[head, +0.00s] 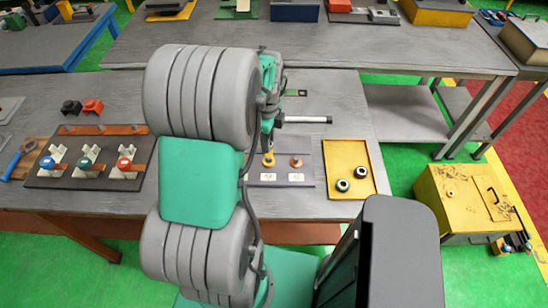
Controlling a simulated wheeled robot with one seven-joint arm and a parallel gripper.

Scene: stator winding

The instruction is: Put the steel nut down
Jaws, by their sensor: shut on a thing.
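My gripper (267,145) shows only in part at the right edge of my arm, above the left side of a small grey board (306,171). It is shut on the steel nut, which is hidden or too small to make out. Just below the gripper is a small yellow-orange piece (268,160) over the left white label (268,177). An orange-brown piece (296,162) stands on the board to the right, above a second white label (296,177). I cannot tell whether the nut touches anything.
A dark fixture board (60,180) with several coloured knobs is at left. My arm hides the middle of the grey table (340,90).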

